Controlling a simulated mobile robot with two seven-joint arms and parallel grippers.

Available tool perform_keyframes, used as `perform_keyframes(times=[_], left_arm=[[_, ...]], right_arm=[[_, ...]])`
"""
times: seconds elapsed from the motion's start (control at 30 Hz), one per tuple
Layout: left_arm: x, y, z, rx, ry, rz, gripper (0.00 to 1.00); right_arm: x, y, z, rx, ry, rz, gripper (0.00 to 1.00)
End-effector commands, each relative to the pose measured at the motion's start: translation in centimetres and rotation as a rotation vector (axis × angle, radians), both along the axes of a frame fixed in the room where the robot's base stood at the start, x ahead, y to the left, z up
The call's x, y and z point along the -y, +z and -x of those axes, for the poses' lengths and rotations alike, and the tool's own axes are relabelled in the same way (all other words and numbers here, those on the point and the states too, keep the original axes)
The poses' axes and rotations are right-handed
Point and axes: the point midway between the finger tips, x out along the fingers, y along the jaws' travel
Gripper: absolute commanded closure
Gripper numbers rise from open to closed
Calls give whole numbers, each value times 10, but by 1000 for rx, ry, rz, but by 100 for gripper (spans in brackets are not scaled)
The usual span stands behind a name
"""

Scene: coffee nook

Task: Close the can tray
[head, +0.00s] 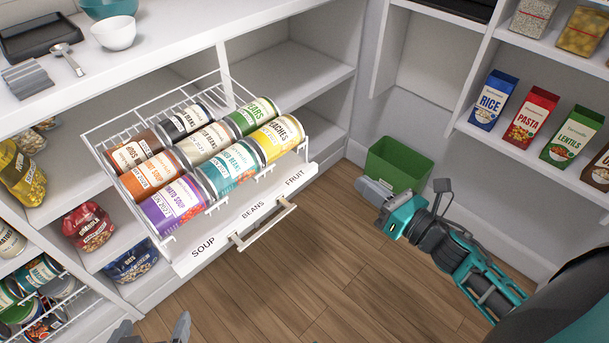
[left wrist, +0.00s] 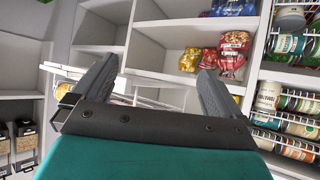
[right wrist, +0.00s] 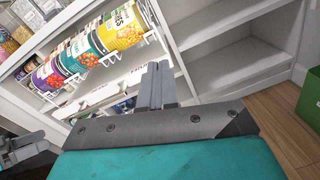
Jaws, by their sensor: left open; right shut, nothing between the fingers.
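The can tray (head: 215,232) is a white wire rack pulled out from the shelf unit, tilted down towards the front. Its front panel reads SOUP, BEANS, FRUIT and carries a white bar handle (head: 262,225). Rows of cans (head: 229,162) lie in it. My left gripper (head: 152,332) is open and empty at the bottom edge of the head view, in front of the tray and apart from it. My right gripper (head: 374,190) is shut and empty, right of the tray and apart from it. The right wrist view shows the shut fingers (right wrist: 157,86) with the handle (right wrist: 100,95) beyond.
A green bin (head: 398,165) stands on the floor behind my right gripper. A shelf with food boxes (head: 532,116) is at the right. Bagged goods (head: 90,227) and more canned goods (head: 40,290) are at the left. The wooden floor before the tray is clear.

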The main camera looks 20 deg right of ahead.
Motion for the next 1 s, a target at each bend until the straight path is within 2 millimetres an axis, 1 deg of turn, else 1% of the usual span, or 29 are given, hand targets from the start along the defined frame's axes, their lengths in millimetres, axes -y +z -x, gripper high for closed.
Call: perform_keyframes(times=[0.03, 0.13, 0.27, 0.37, 0.8, 1.0], left_arm=[[1, -8, -1, 1, -2, 1, 0], [1, -9, -3, 3, -4, 0, 0], [1, -4, -6, 15, -5, 0, 0], [1, -2, -7, 18, -5, 1, 0], [0, -6, -6, 16, -4, 1, 0], [1, -9, -4, 10, -2, 3, 0]], right_arm=[[2, -7, -1, 33, 19, 86, 100], [4, -8, -1, 81, 47, 207, 100], [3, -7, -5, 101, 58, 260, 100], [0, -6, -15, 104, 59, 260, 100], [-29, -5, -94, 102, 56, 257, 100], [-39, -6, -120, 101, 56, 257, 100]])
